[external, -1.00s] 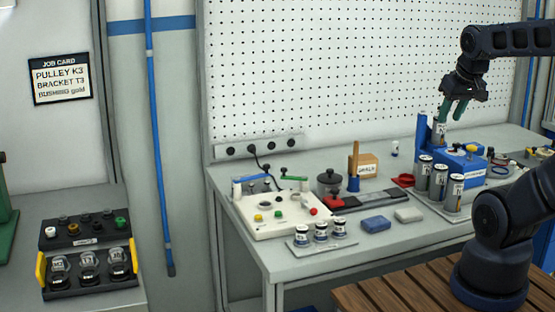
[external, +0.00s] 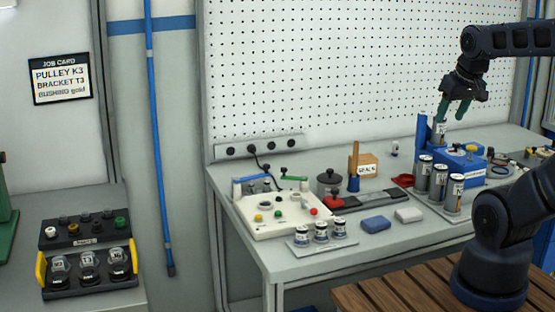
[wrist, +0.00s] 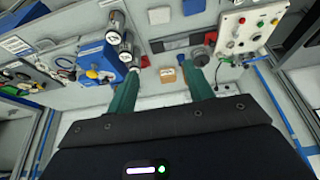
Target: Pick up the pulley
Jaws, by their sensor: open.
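My gripper (external: 451,113) is high at the right, above the back of the bench, with its two green fingers apart and nothing between them. In the wrist view my gripper (wrist: 163,76) points toward the bench and the fingers are spread. A grey labelled canister (external: 440,132) stands just below the fingertips, beside the blue fixture (external: 459,164). The job card (external: 60,79) on the wall reads PULLEY K3, BRACKET T3, BUSHING gold. I cannot tell which thing is the pulley. Several clear-topped jars (external: 88,263) with small labels stand in a black tray (external: 92,291) at the left.
Several grey canisters (external: 438,182) stand right of centre on the bench. A white control box (external: 281,219), small labelled jars (external: 321,230), a blue block (external: 376,223) and a cardboard box (external: 365,167) occupy the bench. The front-left bench corner is clear.

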